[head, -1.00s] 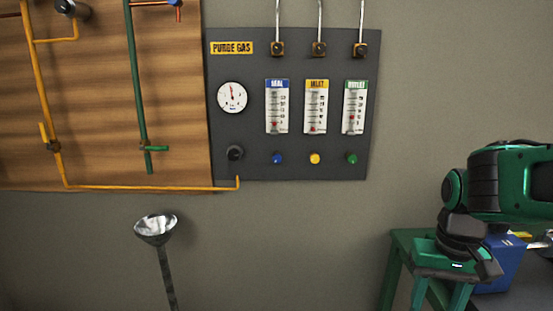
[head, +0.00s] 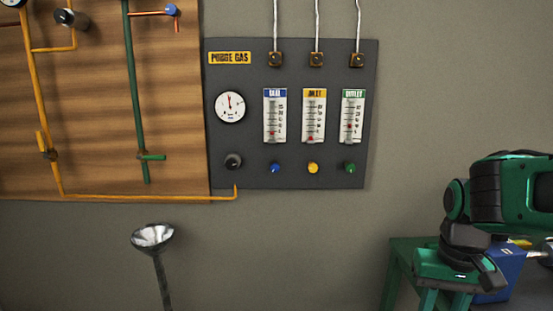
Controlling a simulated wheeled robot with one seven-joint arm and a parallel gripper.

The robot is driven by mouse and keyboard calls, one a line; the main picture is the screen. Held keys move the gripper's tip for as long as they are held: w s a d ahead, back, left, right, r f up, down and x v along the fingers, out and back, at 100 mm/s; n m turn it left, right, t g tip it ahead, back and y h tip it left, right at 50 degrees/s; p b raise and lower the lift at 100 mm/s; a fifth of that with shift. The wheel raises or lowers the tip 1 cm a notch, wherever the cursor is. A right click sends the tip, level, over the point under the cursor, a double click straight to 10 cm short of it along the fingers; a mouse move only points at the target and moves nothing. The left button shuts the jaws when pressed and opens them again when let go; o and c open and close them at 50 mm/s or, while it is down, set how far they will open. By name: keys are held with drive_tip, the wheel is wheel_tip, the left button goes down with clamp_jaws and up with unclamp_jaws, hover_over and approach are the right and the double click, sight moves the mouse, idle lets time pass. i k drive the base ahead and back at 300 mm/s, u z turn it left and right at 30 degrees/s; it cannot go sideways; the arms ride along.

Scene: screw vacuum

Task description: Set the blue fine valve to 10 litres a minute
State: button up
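The blue fine valve (head: 275,168) is a small blue knob low on the dark purge gas panel (head: 360,60). Above it is the blue-topped flowmeter (head: 275,116), a white scale with a red float near its bottom; the figures are too small to read surely. My gripper (head: 478,278) is at the lower right, well right of and below the panel, in front of the green stand. It is apart from the valve. Its fingers are not clear enough to show whether they are open or shut.
Beside the blue valve are a black knob (head: 233,161), a yellow knob (head: 313,168) and a green knob (head: 350,167). A metal funnel (head: 153,237) stands below left. A green stand (head: 400,262) and a blue box (head: 507,270) are at right. The wall between is clear.

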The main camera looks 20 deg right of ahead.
sight(275, 168)
drive_tip(key=z, duration=1.8)
drive_tip(key=k, duration=1.35)
drive_tip(key=u, duration=1.3)
drive_tip(key=i, duration=1.05)
